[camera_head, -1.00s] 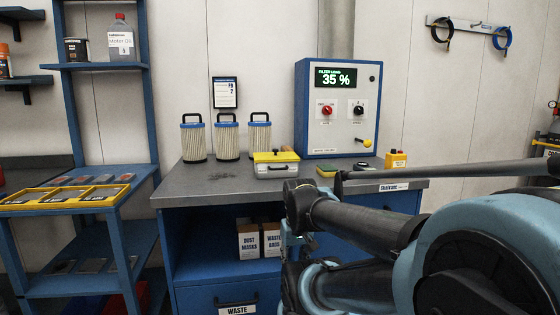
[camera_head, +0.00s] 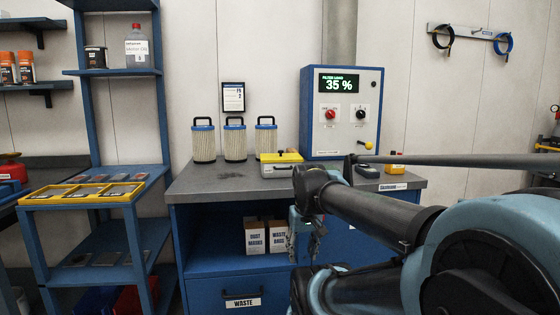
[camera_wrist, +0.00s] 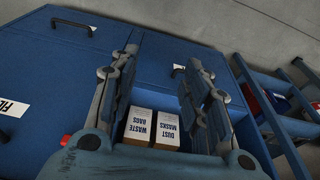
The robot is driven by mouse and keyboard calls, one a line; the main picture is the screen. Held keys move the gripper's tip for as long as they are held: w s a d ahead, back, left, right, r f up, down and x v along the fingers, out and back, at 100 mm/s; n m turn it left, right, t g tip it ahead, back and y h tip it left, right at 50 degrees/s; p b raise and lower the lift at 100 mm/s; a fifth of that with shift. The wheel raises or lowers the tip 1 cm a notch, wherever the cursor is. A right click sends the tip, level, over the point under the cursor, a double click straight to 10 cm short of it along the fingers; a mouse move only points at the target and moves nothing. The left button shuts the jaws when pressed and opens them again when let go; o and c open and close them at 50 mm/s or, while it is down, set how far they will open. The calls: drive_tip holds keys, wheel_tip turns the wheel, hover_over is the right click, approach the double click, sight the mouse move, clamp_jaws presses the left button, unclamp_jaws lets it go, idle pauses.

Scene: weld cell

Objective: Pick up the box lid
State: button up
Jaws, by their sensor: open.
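A small case with a yellow lid (camera_head: 288,157) and a light grey body (camera_head: 279,171) sits on the grey workbench top. The lid lies on the body, and a dark part shows at its top. The lid is not in the wrist view. My gripper (camera_head: 306,238) hangs in front of the bench, below the top's front edge and below the case. In the wrist view my gripper (camera_wrist: 160,84) has its two fingers wide apart with nothing between them touching. My arm covers part of the bench right of the case.
Several things stand on the workbench (camera_head: 215,184): filter cartridges (camera_head: 235,143), a control cabinet (camera_head: 343,112) and a yellow button box (camera_head: 394,163). Cartons (camera_head: 254,237) stand in the open shelf below.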

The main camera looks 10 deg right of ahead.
drive_tip(key=w+r+n, duration=0.1)
drive_tip(key=w+r, duration=0.9)
drive_tip(key=r, duration=0.2)
drive_tip(key=w+r+n, duration=0.1)
drive_tip(key=w+r, duration=0.8)
drive_tip(key=r, duration=0.3)
drive_tip(key=n+y, duration=0.1)
approach(281, 151)
drive_tip(key=shift+t, duration=0.4)
drive_tip(key=x, duration=0.9)
drive_tip(key=shift+w+d+r, duration=0.1)
drive_tip(key=shift+w, duration=0.15)
drive_tip(key=shift+c, duration=0.3)
clamp_jaws()
